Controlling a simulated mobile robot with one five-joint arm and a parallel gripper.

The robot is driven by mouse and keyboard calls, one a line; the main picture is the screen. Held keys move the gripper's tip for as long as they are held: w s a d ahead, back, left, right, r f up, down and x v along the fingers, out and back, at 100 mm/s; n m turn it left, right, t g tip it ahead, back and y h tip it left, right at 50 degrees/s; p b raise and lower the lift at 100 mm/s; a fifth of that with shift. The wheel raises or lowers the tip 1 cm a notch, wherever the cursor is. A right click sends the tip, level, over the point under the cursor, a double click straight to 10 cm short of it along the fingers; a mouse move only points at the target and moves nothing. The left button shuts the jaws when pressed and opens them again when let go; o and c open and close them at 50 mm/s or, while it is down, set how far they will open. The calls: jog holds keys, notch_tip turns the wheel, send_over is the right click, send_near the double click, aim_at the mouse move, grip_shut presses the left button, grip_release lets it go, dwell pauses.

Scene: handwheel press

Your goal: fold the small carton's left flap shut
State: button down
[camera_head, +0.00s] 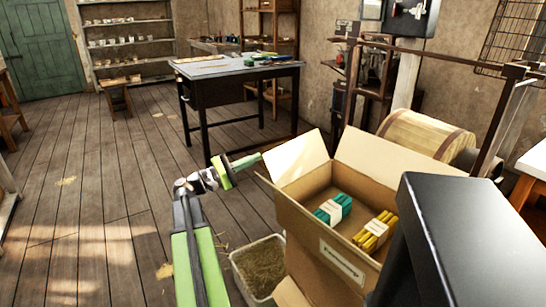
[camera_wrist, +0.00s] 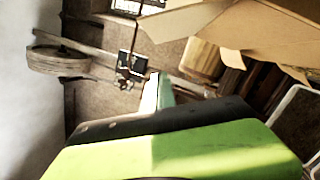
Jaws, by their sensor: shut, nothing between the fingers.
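The small carton (camera_head: 310,222) stands open at centre right in the head view, with a pale label on its front. Its left flap (camera_head: 300,160) stands up and leans outward. A broad flap (camera_head: 390,160) stands at the back right. Teal (camera_head: 333,209) and yellow (camera_head: 375,232) banded bundles lie inside. My gripper (camera_head: 254,159) is shut and empty, just left of the left flap near its outer edge; I cannot tell whether they touch. In the wrist view my gripper (camera_wrist: 157,92) points up the picture, with cardboard (camera_wrist: 190,18) above it and to the right.
A bin of brown material (camera_head: 260,265) stands on the floor left of the carton. A dark box-shaped surface (camera_head: 470,235) is close at right. A wooden barrel (camera_head: 425,135) lies behind the carton. A dark worktable (camera_head: 235,68) stands farther back.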

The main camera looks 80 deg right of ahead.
aim_at(283, 146)
jog(key=s+d+r+p, duration=0.1)
jog(key=s, duration=0.2)
jog(key=s+d+r+p, duration=0.1)
jog(key=s, duration=0.2)
jog(key=s+d+r+p, duration=0.1)
jog(key=s+r, duration=0.1)
jog(key=s, duration=0.1)
jog(key=shift+s+d+p, duration=0.15)
jog(key=shift+s+p, duration=0.05)
jog(key=shift+p, duration=0.2)
jog(key=shift+s, duration=0.2)
jog(key=shift+w+r, duration=0.1)
